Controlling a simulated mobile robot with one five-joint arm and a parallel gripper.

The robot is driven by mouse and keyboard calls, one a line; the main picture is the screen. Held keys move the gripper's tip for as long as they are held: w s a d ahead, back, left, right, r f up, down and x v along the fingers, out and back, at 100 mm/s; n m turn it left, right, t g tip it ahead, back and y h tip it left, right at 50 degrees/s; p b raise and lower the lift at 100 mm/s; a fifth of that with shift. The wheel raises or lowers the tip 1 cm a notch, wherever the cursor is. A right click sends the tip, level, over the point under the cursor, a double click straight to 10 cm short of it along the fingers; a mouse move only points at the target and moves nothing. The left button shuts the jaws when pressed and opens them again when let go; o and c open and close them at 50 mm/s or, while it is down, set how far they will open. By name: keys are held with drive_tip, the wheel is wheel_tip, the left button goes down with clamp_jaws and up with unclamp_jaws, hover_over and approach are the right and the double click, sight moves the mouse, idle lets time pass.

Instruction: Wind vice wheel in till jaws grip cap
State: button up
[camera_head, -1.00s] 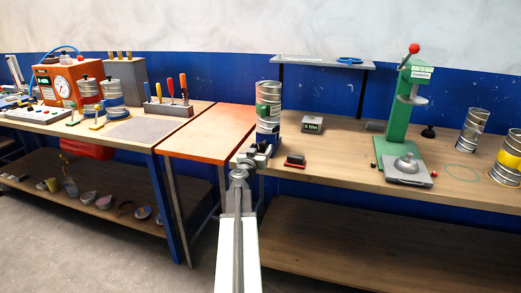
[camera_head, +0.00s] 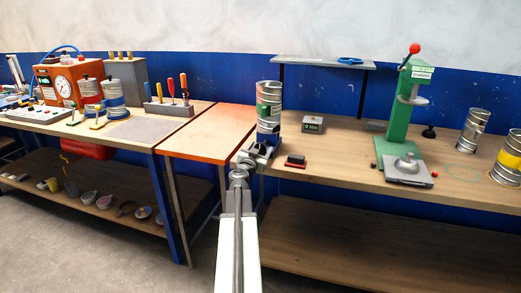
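A metal spiral duct piece (camera_head: 268,97) stands upright near the front left end of the right bench, with a green part on its side and blue below. It may be the capped piece in the vice. I cannot make out the vice's jaws, its wheel or the cap separately. My gripper (camera_head: 256,151) is at the foot of this piece, at the bench's front edge, and hides part of it. The gripper is too small and dark to tell whether it is open or shut, or whether it touches a wheel.
A small display box (camera_head: 313,124) reads about 0 Nm. A black and red block (camera_head: 295,161) lies in front of it. A green press (camera_head: 398,120) and metal duct pieces (camera_head: 473,130) stand to the right. An orange-topped table (camera_head: 208,135) adjoins on the left.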

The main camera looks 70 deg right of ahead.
drive_tip(key=shift+s, duration=0.1)
idle(0.3)
drive_tip(key=shift+n, duration=1.1)
drive_tip(key=a+n, duration=0.1)
drive_tip(key=a, duration=0.7)
drive_tip(key=w+a+r+n+t+y+p, duration=0.1)
drive_tip(key=w+a+n+t+y, duration=0.1)
drive_tip(key=w+a, duration=0.4)
drive_tip(key=w+a+n+t+y+p, duration=0.1)
drive_tip(key=w+a+n+t+y, duration=0.2)
drive_tip(key=w, duration=1.1)
drive_tip(key=w+a+r+n+t+y+p, duration=0.1)
drive_tip(key=w+a+n+t+y+p, duration=0.1)
drive_tip(key=w+a+n+t, duration=0.2)
drive_tip(key=shift+w+a+r+n+t+y, duration=0.3)
drive_tip(key=shift+w+a+t, duration=1.6)
drive_tip(key=shift+w+a, duration=1.3)
